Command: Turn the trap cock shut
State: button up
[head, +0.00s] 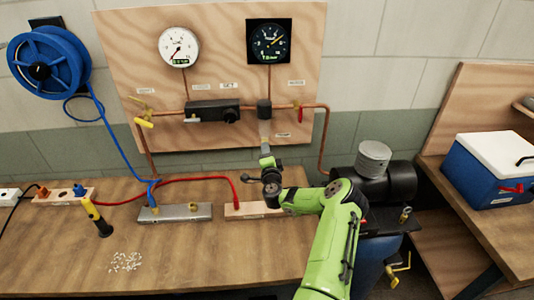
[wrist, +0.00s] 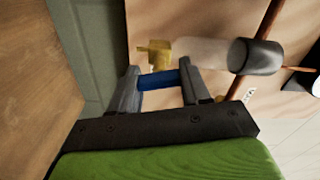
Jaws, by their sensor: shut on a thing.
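The trap hangs from the copper pipe on the wooden panel, with a dark cap (head: 264,108) and a pale clear bowl (head: 265,131) below it. In the wrist view the bowl (wrist: 205,52) lies sideways, with the brass trap cock (wrist: 154,53) at its end. A blue lever (wrist: 158,79) sits beside the brass body, between my fingers. My gripper (wrist: 159,73) is shut on this blue lever, with one finger at each end. In the head view my gripper (head: 266,158) is just under the bowl and hides the cock.
Two gauges (head: 179,47) (head: 269,42) and a black regulator (head: 213,111) are on the panel. A yellow-handled valve (head: 143,123) is left, a red-handled valve (head: 298,107) right. Below, the bench (head: 60,250) carries a manifold (head: 175,212) and hoses. A compressor (head: 385,182) stands right of my arm.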

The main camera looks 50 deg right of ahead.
jog(key=shift+d+m, duration=0.1)
jog(key=shift+m, duration=1.2)
jog(key=o, duration=1.1)
jog(key=shift+c, duration=0.2)
jog(key=shift+s, duration=0.1)
jog(key=b+v, duration=1.5)
jog(key=shift+s+a, duration=0.2)
jog(key=shift+a, duration=0.05)
